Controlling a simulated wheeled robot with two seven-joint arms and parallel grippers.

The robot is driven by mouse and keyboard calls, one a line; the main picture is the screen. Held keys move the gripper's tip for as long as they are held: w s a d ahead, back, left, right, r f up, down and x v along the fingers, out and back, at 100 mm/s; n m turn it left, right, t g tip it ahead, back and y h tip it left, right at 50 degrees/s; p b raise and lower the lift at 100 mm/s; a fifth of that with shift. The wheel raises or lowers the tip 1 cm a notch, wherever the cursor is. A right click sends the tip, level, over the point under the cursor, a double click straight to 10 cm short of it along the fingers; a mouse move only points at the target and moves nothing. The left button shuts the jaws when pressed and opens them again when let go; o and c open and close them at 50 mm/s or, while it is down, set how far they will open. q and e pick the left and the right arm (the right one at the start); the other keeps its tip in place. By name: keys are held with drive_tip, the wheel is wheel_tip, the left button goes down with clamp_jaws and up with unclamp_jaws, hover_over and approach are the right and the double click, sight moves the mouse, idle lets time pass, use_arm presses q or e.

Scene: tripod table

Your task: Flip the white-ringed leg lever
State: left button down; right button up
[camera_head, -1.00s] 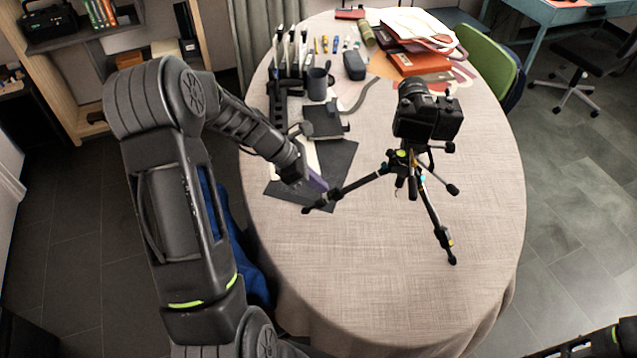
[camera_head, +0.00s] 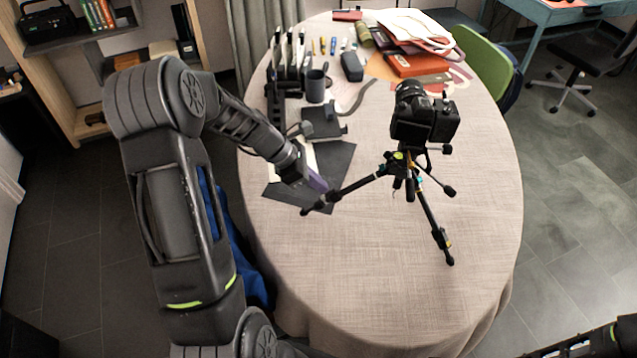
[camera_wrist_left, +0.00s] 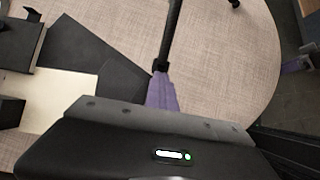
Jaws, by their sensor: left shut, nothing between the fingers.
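A black tripod (camera_head: 402,165) with a camera (camera_head: 425,118) on top stands on the round table (camera_head: 400,300), its legs spread. One leg (camera_head: 360,184) reaches left toward my left gripper (camera_head: 320,184). The gripper is shut and empty, its purple fingertips at the leg's outer end. The left wrist view shows the purple fingers (camera_wrist_left: 162,92) pointing at the leg's dark lower part (camera_wrist_left: 161,64), at or very near contact; I cannot tell if they touch. My right gripper is out of view.
Dark sheets (camera_head: 335,165) lie under and beyond my left gripper. The table's front and right are clear. A green chair (camera_head: 485,60) stands at the back right.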

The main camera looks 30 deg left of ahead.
use_arm(q)
drive_tip(key=shift+w+d+r+p, duration=0.45)
drive_tip(key=shift+r+p, duration=0.1)
drive_tip(key=shift+p, duration=0.15)
idle(0.6)
drive_tip(key=c, duration=2.2)
unclamp_jaws()
drive_tip(key=c, duration=1.9)
unclamp_jaws()
drive_tip(key=shift+s, duration=0.1)
drive_tip(key=p+v, duration=0.4)
drive_tip(key=v, duration=0.2)
drive_tip(key=shift+d+f, duration=0.1)
